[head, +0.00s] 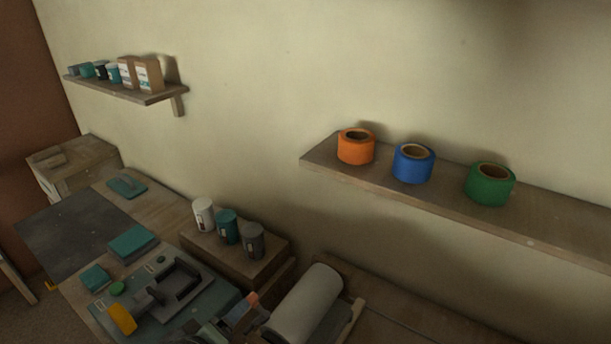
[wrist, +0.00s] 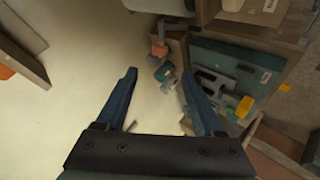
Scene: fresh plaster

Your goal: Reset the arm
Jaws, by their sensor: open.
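My gripper (wrist: 158,74) shows in the wrist view with its two blue-grey fingers spread apart. Nothing is between the fingers. Beyond the fingertips are the pale wall and, to the right, the cluttered workbench, both at some distance. I cannot clearly make out my gripper in the head view.
In the head view, a right shelf (head: 330,168) holds orange (head: 356,150), blue (head: 413,166) and green (head: 490,187) tape rolls. A left shelf (head: 150,99) holds boxes and small containers. Several cans stand on a wooden box (head: 262,265) beside a grey roll (head: 302,304). Open air lies before the wall.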

